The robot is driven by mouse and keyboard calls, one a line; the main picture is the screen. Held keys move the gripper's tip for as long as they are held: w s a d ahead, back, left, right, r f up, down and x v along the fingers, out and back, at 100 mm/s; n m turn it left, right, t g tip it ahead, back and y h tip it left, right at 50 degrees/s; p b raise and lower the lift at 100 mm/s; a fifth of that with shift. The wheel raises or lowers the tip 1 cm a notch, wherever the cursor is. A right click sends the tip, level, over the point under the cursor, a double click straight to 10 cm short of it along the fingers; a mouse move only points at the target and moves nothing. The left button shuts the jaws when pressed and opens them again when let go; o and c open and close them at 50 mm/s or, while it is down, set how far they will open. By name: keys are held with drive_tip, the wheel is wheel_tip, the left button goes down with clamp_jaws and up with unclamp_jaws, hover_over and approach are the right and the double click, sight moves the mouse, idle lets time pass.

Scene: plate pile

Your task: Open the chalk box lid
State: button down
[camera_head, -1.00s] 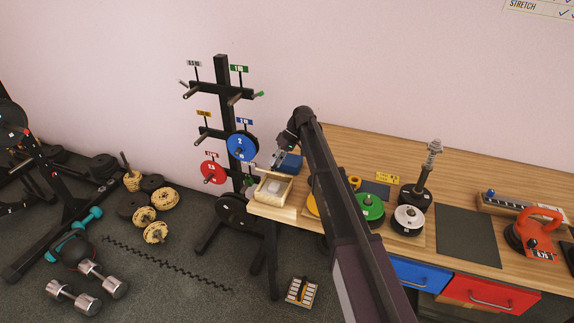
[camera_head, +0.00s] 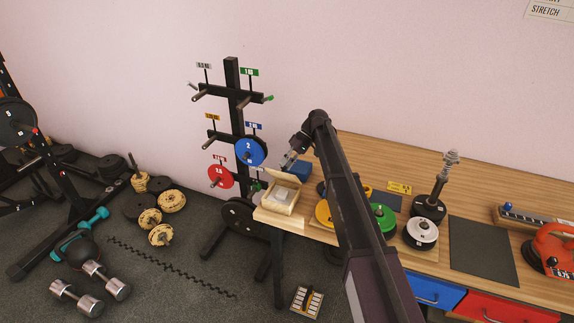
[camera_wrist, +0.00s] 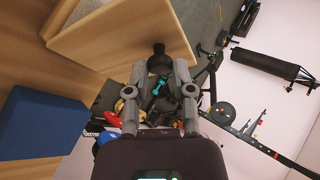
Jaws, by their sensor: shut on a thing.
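The chalk box (camera_head: 266,206) is a pale wooden box at the left end of the wooden bench, with a pale block of chalk (camera_head: 283,194) visible inside. Its lid (camera_head: 284,177) stands tilted up along the back side of the box. In the wrist view the lid is the wooden panel (camera_wrist: 125,38) with a dark knob (camera_wrist: 159,58) at its edge. My gripper (camera_wrist: 160,72) is shut on this knob. In the head view my gripper (camera_head: 290,160) is behind and above the lid, small and partly merged with it.
A blue block (camera_head: 303,168) lies right behind the box and shows close by in the wrist view (camera_wrist: 38,130). A plate rack (camera_head: 234,110) stands left of the bench. A dark mat (camera_head: 484,250) is further right.

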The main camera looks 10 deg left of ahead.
drive_tip(key=shift+s, duration=0.1)
drive_tip(key=shift+c, duration=2.3)
unclamp_jaws()
